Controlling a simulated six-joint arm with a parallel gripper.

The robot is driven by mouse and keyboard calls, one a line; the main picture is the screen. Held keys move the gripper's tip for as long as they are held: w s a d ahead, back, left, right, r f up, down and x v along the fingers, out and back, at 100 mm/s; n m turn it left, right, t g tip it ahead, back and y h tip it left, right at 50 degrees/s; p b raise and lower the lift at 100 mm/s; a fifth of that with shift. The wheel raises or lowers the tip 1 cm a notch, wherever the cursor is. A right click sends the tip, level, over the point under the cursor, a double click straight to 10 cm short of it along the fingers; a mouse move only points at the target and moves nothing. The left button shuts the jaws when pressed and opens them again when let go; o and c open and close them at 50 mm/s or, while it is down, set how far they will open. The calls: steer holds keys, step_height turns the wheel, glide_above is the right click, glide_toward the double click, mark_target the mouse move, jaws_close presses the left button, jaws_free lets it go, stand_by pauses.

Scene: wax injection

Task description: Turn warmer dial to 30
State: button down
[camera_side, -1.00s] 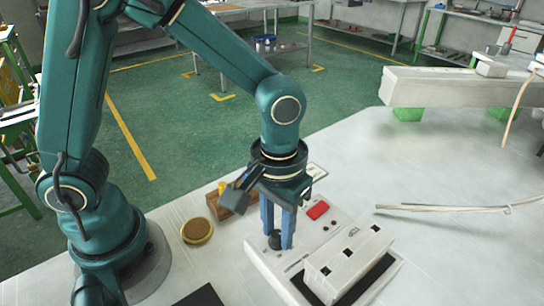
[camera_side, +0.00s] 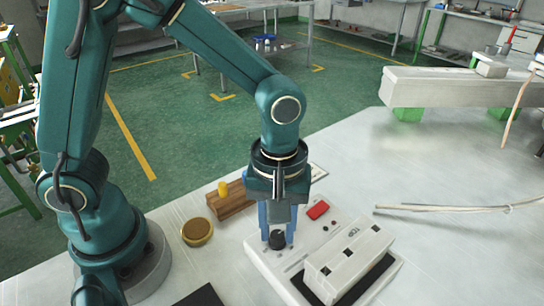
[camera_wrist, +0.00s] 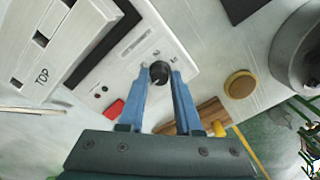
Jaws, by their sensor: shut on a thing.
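The warmer (camera_side: 262,262) is a white box on the table with a black dial (camera_side: 277,240) on its top near the left corner. The dial also shows in the wrist view (camera_wrist: 159,72), between the tips of two blue fingers. My gripper (camera_side: 278,242) points down over the warmer and is shut on the dial. It also shows in the wrist view (camera_wrist: 160,76). The dial's scale is too small to read, so I cannot tell its setting.
A white block marked TOP (camera_side: 350,262) sits on the warmer's right part. A red switch (camera_side: 318,210) is behind the dial. A round brown-topped container (camera_side: 197,231) and a wooden block (camera_side: 232,200) stand to the left. A pale rod (camera_side: 450,208) lies at right.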

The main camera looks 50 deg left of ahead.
mark_target(277, 233)
stand_by(0.4)
steer(key=c, duration=0.6)
jaws_free()
steer(key=shift+r, duration=2.6)
steer(key=s+a+r+m+t, duration=0.5)
steer(key=s+a+m, duration=0.1)
steer(key=a+m, duration=0.3)
steer(key=shift+a+r+t, duration=0.25)
steer(key=shift+r+t, duration=0.05)
